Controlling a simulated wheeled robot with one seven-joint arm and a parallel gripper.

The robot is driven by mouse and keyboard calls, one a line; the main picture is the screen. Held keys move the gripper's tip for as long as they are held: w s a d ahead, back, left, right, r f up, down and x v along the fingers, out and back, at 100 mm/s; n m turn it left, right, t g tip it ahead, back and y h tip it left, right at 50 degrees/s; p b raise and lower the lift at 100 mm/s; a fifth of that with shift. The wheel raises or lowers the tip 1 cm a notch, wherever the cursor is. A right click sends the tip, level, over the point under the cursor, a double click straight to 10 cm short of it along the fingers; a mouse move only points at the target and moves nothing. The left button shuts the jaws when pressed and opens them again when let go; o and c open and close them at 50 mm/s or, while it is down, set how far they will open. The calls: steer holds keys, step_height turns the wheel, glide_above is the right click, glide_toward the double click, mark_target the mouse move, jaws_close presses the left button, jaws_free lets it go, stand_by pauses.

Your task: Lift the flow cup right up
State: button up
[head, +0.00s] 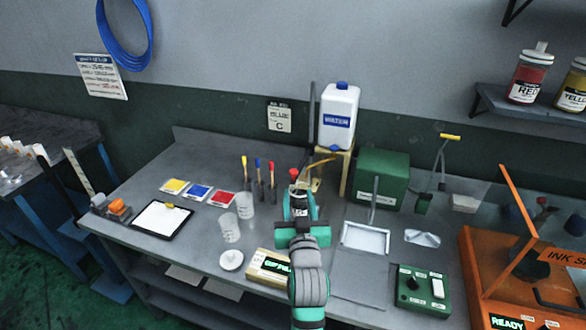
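My gripper (297,192) reaches over the middle of the grey bench, seen from behind along my green and grey arm. Its fingers are small and partly hidden by its own body, so I cannot tell whether they are open or shut. A thin brass-coloured bent piece (322,160), perhaps part of the flow cup or its handle, shows just behind and right of the gripper. A red knob (294,174) shows at the fingertips. I cannot clearly make out the flow cup's body; the gripper may hide it. Two translucent measuring cups (244,205) (229,228) stand left of the gripper.
A white jug (338,116) stands on a wooden stand behind, beside a green box (381,178). Several coloured-tip tools (258,178) stand left of the gripper. A clipboard (161,219), a metal tray (366,238), a green control box (422,289) and an orange machine (480,262) surround the work area.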

mark_target(293, 173)
steer(key=w, duration=0.3)
steer(key=w+a, duration=0.1)
steer(key=w, duration=0.2)
steer(key=w+r, duration=0.1)
steer(key=w, duration=0.3)
steer(key=shift+a, duration=0.3)
steer(key=shift+w+d, duration=0.15)
steer(key=shift+w, duration=0.45)
steer(key=shift+c, duration=0.4)
steer(key=shift+w, duration=0.1)
jaws_close()
